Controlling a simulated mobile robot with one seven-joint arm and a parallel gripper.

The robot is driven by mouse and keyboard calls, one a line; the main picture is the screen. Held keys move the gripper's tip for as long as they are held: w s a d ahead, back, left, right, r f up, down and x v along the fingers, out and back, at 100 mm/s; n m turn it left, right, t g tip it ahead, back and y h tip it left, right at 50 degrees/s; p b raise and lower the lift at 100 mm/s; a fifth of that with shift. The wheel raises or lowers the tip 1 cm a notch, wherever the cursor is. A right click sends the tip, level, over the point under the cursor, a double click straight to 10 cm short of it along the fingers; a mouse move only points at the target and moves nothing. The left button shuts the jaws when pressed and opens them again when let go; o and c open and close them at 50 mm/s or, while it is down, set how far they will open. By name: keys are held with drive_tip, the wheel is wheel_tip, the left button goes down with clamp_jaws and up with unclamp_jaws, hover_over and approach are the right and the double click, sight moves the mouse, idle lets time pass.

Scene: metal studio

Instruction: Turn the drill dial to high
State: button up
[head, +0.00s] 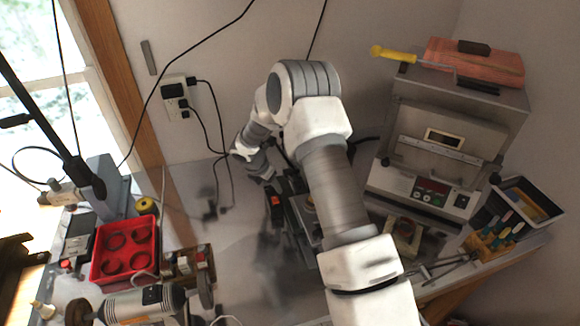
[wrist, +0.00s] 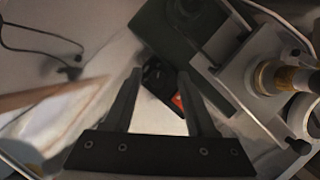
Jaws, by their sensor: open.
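A dark bench machine, which looks like the drill, stands on the table behind my arm, with an orange-red switch (head: 277,200) on its side. In the wrist view its dark green-grey housing (wrist: 178,32) is at the top. A black switch block with an orange-red part (wrist: 177,101) lies beyond my fingertips. I cannot clearly make out the dial or its setting. My gripper (wrist: 158,78) is open and empty, with its two dark fingers pointing toward the switch block. In the head view the gripper is mostly hidden behind my wrist.
A brass-coloured cylinder (wrist: 276,78) sits on the metal fixture at right. A red tray (head: 125,250) and bench grinder (head: 143,305) are at left. A grey oven-like machine (head: 430,165) and a tool holder (head: 497,238) are at right. Cables hang from a wall socket (head: 178,97).

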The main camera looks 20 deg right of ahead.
drive_tip(key=shift+s+r+n+p, duration=0.1)
drive_tip(key=shift+r+n+p, duration=0.25)
drive_tip(key=shift+n, duration=0.35)
drive_tip(key=s+b+v, duration=0.1)
drive_tip(key=b+v, duration=0.2)
drive_tip(key=v, duration=1.4)
drive_tip(key=s+d+r+m+b, duration=0.2)
drive_tip(key=s+r+m+b, duration=0.1)
drive_tip(key=s+m, duration=0.4)
drive_tip(key=s+d+r+m+t+b, duration=0.1)
drive_tip(key=s+d+r+m+b, duration=0.2)
drive_tip(key=s+m+b, duration=0.2)
drive_tip(key=shift+s+m+y, duration=0.3)
drive_tip(key=shift+s+m, duration=0.6)
drive_tip(key=shift+s, duration=0.9)
drive_tip(key=shift+d+r, duration=0.1)
drive_tip(key=shift+r, duration=0.05)
drive_tip(key=s+r+m+t+y, duration=0.2)
drive_tip(key=s+m+y, duration=0.1)
drive_tip(key=s+m, duration=1)
drive_tip(key=s, duration=0.2)
drive_tip(key=shift+s+a, duration=0.3)
drive_tip(key=shift+s, duration=0.1)
